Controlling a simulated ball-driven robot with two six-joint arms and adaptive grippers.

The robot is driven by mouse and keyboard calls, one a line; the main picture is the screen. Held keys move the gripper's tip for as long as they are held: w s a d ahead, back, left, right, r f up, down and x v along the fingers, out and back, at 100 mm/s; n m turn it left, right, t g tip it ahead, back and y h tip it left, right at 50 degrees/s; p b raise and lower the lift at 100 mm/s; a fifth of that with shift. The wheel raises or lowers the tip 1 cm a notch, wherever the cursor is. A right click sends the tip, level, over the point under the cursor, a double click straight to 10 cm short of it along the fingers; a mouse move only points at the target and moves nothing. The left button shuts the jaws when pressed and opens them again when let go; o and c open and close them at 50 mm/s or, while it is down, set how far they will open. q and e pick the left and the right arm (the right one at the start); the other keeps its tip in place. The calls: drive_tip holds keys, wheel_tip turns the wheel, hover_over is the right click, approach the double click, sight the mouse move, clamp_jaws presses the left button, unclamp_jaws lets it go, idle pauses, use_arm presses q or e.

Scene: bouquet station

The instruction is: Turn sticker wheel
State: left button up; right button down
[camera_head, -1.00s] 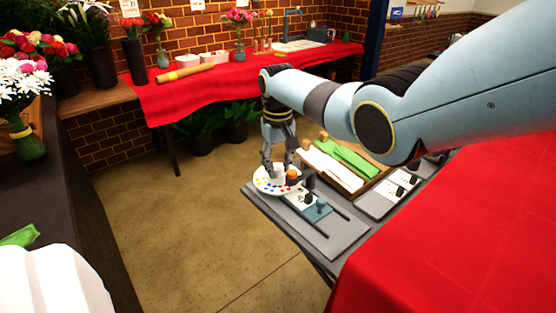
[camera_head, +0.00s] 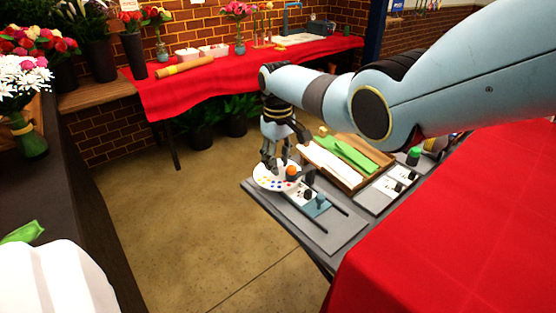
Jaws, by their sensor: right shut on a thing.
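The sticker wheel (camera_head: 262,183) is a white disc with coloured dots, lying flat at the left end of a grey board. My right gripper (camera_head: 275,166) points down over it from above. Its fingers are close together and shut at the wheel's raised middle, which they largely hide. An orange knob (camera_head: 292,172) stands at the wheel's right side. My left gripper is not in view.
A teal block with a post (camera_head: 318,203) and dark rods share the grey board (camera_head: 330,232). A wooden tray (camera_head: 377,173) with white and green strips lies behind. A red-covered table (camera_head: 440,240) is at right. Open floor lies left of the board.

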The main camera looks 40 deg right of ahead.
drive_tip(key=shift+w, duration=0.1)
drive_tip(key=c, duration=1)
unclamp_jaws()
drive_tip(key=shift+r, duration=0.1)
wheel_tip(320, 180, up, 12)
drive_tip(key=shift+f, duration=0.1)
